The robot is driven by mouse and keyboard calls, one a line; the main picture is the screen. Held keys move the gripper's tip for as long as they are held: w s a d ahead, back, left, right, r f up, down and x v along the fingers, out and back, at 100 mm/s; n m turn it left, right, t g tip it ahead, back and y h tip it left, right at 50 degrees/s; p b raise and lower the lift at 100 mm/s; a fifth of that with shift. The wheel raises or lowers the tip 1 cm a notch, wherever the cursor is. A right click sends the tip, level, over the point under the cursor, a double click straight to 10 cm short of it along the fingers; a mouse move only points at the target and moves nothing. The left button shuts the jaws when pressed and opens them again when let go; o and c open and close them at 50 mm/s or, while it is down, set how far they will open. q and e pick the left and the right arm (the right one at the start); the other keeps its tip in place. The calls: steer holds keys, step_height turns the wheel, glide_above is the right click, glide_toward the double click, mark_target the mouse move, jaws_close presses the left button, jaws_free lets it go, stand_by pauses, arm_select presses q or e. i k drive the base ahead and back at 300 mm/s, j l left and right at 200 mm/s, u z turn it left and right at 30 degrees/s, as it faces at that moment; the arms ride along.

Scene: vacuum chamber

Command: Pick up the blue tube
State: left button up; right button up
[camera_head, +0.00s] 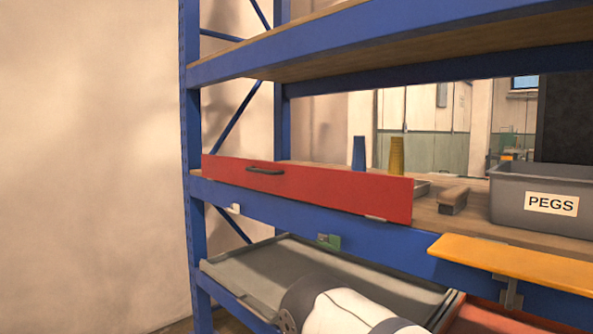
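The blue tube (359,152) stands upright on the wooden shelf board, behind a long red panel with a dark handle (290,187). The panel hides the tube's lower end. A yellow tube (397,155) stands upright just to its right, apart from it; its base is also hidden. Neither of my grippers is in view. A white and dark link, which looks like part of my arm, shows at the bottom, well below the blue tube.
A grey bin labelled PEGS (506,200) stands on the shelf at right, with a small brown block (453,199) left of it. An orange ledge (515,261) sticks out in front. A grey tray (262,275) lies below. A blue upper shelf beam (300,52) spans above.

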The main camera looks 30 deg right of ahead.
mark_target(358, 157)
steer(key=i+z, duration=0.3)
steer(key=z, duration=0.2)
steer(key=i+j+z, duration=0.15)
steer(key=i+z, duration=0.3)
steer(key=i+j+z, duration=0.15)
steer(key=z, duration=0.35)
steer(key=i+j+z, duration=0.25)
steer(key=j+z, duration=0.25)
steer(key=l, duration=0.1)
